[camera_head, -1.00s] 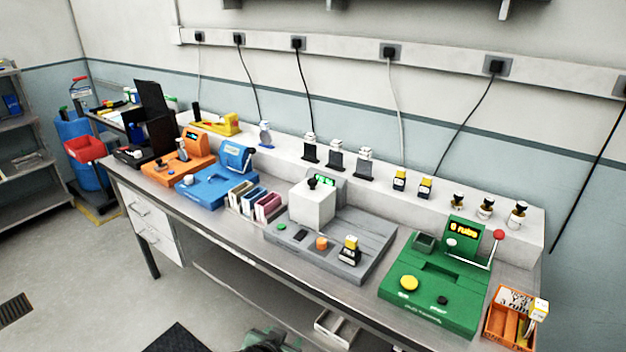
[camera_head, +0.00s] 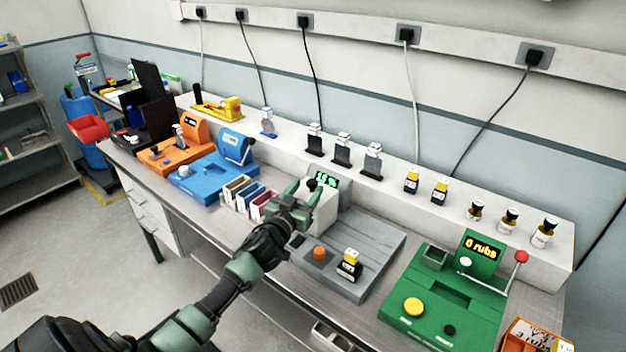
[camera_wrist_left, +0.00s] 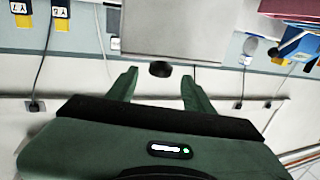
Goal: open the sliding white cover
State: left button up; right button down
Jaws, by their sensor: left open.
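The white cover (camera_head: 324,214) is a box on the grey module (camera_head: 375,240), with a black knob (camera_head: 311,185) on it. My left gripper (camera_head: 302,193) is at the cover, its green fingers open around the knob area, and it hides part of the cover's front and left side. In the left wrist view the cover (camera_wrist_left: 175,32) is at the top, and the black knob (camera_wrist_left: 160,69) lies between the two spread fingers (camera_wrist_left: 158,82), apart from both. My right gripper is not in view.
Card boxes (camera_head: 250,197) and a blue machine (camera_head: 208,178) are to the left. A green machine (camera_head: 445,300) is to the right.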

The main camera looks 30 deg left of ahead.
aim_at(310, 186)
pick_arm(q)
jog(key=w, duration=0.3)
jog(key=shift+a+f, duration=0.15)
jog(key=shift+a, duration=0.1)
jog(key=shift+w+a, duration=0.15)
jog(key=shift+w, duration=0.55)
jog(key=shift+c, duration=0.6)
grip_shut()
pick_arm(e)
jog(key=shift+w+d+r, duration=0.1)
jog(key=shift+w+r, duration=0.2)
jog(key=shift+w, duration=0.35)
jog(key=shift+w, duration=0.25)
